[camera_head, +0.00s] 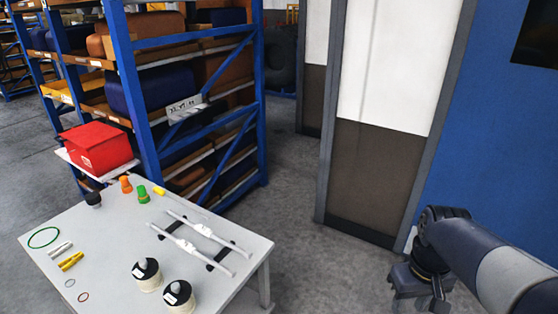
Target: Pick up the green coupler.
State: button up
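The green coupler (142,194) looks like a small green piece standing near the back edge of the light grey table (110,282). An orange piece (126,184) stands close to its left and a small yellow piece (159,191) lies to its right. My gripper (418,304) is at the lower right, well to the right of the table and apart from everything on it. It points down and its fingertips are near the bottom edge of the picture. I cannot tell whether its fingers are open.
Two white rods (202,229) lie on dark strips at the table's right. Two black-topped white jars (147,275) stand at the front. A black piece (93,199), rings and small cylinders (71,261) are at the left. A blue rack (133,90) and red box (97,147) stand behind.

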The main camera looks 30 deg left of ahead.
aim_at(142, 193)
jog(key=i, duration=0.85)
jog(key=i+l+u, duration=0.1)
jog(key=i, duration=0.7)
jog(key=i+j+u, duration=0.1)
jog(key=i+u, duration=0.95)
jog(key=u, duration=0.2)
jog(key=i+l+u, duration=0.25)
jog(key=u, duration=0.15)
jog(key=i+j+u, duration=0.2)
jog(key=i+u, duration=0.25)
jog(key=i+j+u, duration=0.1)
jog(key=i+u, duration=0.2)
jog(key=u, duration=0.15)
jog(key=i+l+u, duration=0.1)
jog(key=i+u, duration=0.35)
jog(key=i+l+u, duration=0.2)
jog(key=i+u, duration=0.65)
jog(key=i+l+u, duration=0.15)
jog(key=u, duration=0.3)
jog(key=i+l+u, duration=0.4)
jog(key=j, duration=0.1)
